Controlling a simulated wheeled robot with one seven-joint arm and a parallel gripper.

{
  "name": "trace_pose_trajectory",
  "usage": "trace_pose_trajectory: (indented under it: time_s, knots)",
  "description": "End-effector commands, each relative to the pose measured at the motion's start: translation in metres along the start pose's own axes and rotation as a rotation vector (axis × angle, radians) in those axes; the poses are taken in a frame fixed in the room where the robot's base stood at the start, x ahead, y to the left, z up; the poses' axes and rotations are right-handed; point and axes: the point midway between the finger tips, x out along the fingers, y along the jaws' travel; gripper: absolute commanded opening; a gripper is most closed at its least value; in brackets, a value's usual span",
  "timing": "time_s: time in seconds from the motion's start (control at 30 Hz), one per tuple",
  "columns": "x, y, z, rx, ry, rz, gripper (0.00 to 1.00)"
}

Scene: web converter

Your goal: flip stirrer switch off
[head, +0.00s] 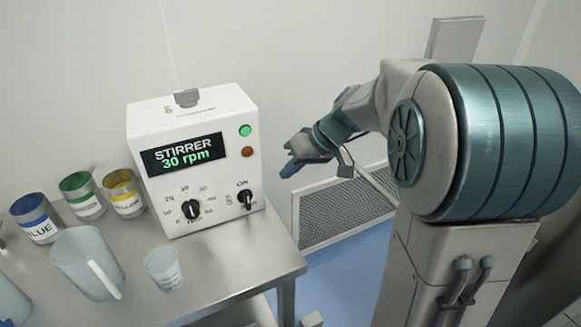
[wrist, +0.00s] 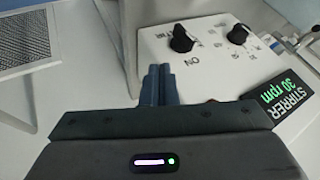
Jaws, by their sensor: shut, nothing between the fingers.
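The stirrer control box (head: 195,160) is white and stands on the steel table. Its display (head: 183,155) reads "STIRRER 30 rpm", with a green lamp (head: 245,130) lit above a dull red-brown one (head: 247,152). The black stirrer switch (head: 245,198) sits at the lower right of the panel under "ON", its lever pointing up. A black speed knob (head: 191,209) is to its left. My gripper (head: 291,160) is shut and empty, right of the box and apart from it. In the wrist view its fingers (wrist: 158,84) are together, near the switch (wrist: 182,39) and knob (wrist: 238,34).
Blue (head: 36,218), green (head: 82,195) and yellow (head: 124,193) paint cans stand left of the box. A clear pitcher (head: 88,263) and a small beaker (head: 163,268) stand in front. The steel table (head: 225,262) ends right of the box, with a wall vent (head: 345,208) beyond.

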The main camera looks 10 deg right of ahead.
Motion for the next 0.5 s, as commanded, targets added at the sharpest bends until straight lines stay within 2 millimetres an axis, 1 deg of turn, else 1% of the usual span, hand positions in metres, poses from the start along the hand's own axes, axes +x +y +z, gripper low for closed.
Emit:
trace_pose_trajectory:
  time_s: [0.03,0.1,0.3,0.4,0.5]
  knots:
    - [0.011,0.002,0.000,0.004,-0.005,-0.004,0.00]
    - [0.027,0.003,0.000,0.006,-0.006,-0.005,0.00]
    - [0.069,0.003,0.000,0.005,-0.005,-0.004,0.00]
    - [0.073,-0.016,-0.001,-0.001,-0.001,-0.001,0.00]
    - [0.080,-0.029,0.000,-0.001,-0.001,0.002,0.00]
